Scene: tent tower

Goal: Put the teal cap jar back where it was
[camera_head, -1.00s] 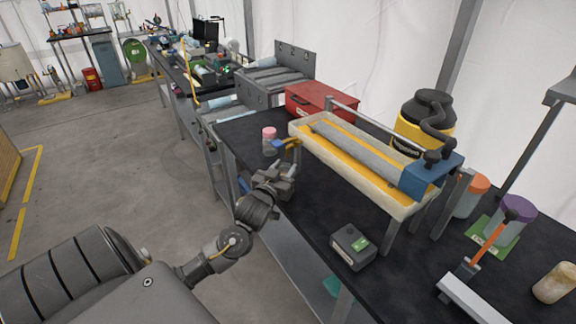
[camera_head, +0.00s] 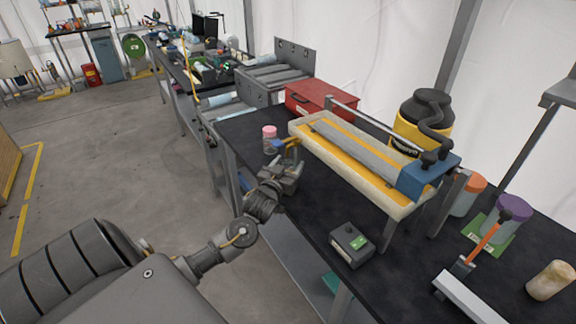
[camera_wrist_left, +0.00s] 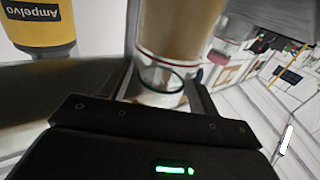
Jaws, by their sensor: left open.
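I cannot make out a teal cap on any jar. My left gripper (camera_head: 287,147) is open over the near edge of the black bench, beside a pink-capped clear jar (camera_head: 269,139). In the left wrist view, which looks upside down, a tan cylinder with a clear end (camera_wrist_left: 172,40) shows at the open fingers (camera_wrist_left: 165,95). I cannot tell whether it stands between them or beyond them. A pink cap (camera_wrist_left: 219,57) shows farther off there. A teal item (camera_head: 332,285), partly hidden, is below the bench top. My right gripper is out of view.
A long cream trough (camera_head: 372,178) stands beyond the gripper, with a red case (camera_head: 320,98) and a yellow-black container (camera_head: 412,125) behind. Orange-capped (camera_head: 467,195) and purple-capped (camera_head: 508,220) jars, a tan jar (camera_head: 550,281) and a grey box (camera_head: 351,246) are to the right.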

